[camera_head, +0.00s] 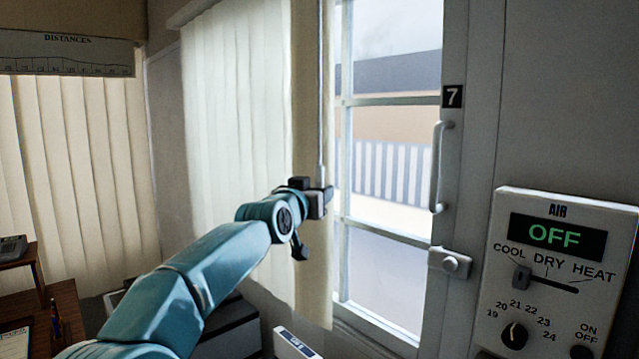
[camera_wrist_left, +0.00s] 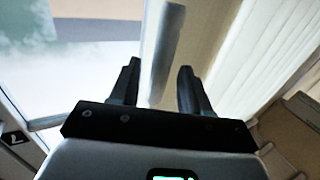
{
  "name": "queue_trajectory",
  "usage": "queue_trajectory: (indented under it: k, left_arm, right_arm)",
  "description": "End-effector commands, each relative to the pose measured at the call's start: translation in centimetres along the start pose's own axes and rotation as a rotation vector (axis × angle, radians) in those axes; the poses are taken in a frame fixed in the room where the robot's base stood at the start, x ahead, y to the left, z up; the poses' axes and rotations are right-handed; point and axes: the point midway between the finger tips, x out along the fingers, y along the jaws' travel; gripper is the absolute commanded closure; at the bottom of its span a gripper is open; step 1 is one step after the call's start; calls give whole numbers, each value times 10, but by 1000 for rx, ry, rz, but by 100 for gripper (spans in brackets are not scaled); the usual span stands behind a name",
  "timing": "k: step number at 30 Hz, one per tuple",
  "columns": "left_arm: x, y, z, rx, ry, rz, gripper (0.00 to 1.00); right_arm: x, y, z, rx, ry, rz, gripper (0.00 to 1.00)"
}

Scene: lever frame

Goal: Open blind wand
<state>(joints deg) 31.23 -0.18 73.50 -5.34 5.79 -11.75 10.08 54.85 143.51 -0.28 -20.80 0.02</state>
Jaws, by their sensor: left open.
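The blind wand (camera_head: 320,120) is a thin pale rod hanging upright along the right edge of the vertical blind (camera_head: 235,110). The blind's pale slats are gathered left of the glass. My left gripper (camera_head: 318,190) is at the wand's lower end, and the gripper's body hides what lies behind it. In the left wrist view my left gripper (camera_wrist_left: 158,78) has its two dark fingers apart. A blurred grey strip (camera_wrist_left: 166,45) shows between and beyond them, in front of a beige slat; it looks like the wand, and I cannot tell whether a finger touches it. My right gripper is not in view.
A glazed door (camera_head: 390,170) with a vertical handle (camera_head: 437,165) and a latch (camera_head: 450,262) stands to the right. An AIR control panel (camera_head: 555,270) reading OFF is at the far right. A wooden desk (camera_head: 65,305) is at the lower left.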

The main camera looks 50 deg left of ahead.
Motion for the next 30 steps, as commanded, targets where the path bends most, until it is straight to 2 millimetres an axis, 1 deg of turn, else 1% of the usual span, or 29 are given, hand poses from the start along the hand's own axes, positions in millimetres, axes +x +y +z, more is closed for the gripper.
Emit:
queue_trajectory:
  k: [1,3,6,10,16,17,18,20,21,26,30]
  left_arm:
    - [9,0,-1,-1,-1,0,53]
    - [17,0,-1,-1,-1,0,53]
    - [25,0,-1,0,-1,0,53]
    - [28,0,0,0,0,0,53]
    - [28,0,0,0,0,0,53]
    - [28,0,0,0,0,0,63]
    - [28,0,0,0,0,0,76]
    - [28,0,0,0,0,0,96]
    - [28,0,0,0,0,0,100]
    - [29,-1,1,0,0,-1,100]
    - [33,-8,3,-1,2,-6,100]
  right_arm:
    - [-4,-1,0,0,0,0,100]
    - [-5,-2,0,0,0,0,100]
    - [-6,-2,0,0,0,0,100]
    - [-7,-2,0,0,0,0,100]
    - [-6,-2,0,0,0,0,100]
    - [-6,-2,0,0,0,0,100]
    - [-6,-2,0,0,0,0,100]
    - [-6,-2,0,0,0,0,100]
    - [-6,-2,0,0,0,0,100]
    - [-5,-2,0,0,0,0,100]
    - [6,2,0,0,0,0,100]
